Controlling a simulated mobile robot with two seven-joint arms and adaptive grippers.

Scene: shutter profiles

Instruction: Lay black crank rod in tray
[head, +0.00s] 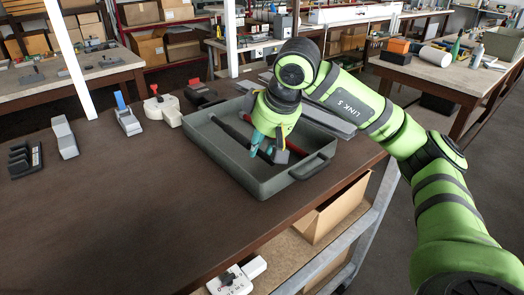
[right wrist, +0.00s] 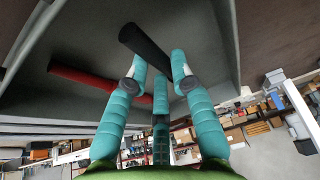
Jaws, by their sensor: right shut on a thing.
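The grey tray (head: 222,163) sits on the brown table. My right gripper (head: 266,146) reaches down into it from above, its teal fingers shut on the black crank rod (head: 231,131). The rod slants within the tray's outline, its far end pointing to the back left; I cannot tell whether it touches the tray floor. In the right wrist view the black rod (right wrist: 146,45) runs between the fingertips (right wrist: 157,68). A red rod (right wrist: 85,79) lies in the tray beside it, partly hidden by my fingers. My left gripper is not in view.
Left of the tray stand a red-and-white device (head: 161,107), a blue-topped grey block (head: 127,118), a grey block (head: 64,138) and a dark slotted holder (head: 25,160). Grey profiles (head: 325,118) lie behind the tray. The table's front left is clear.

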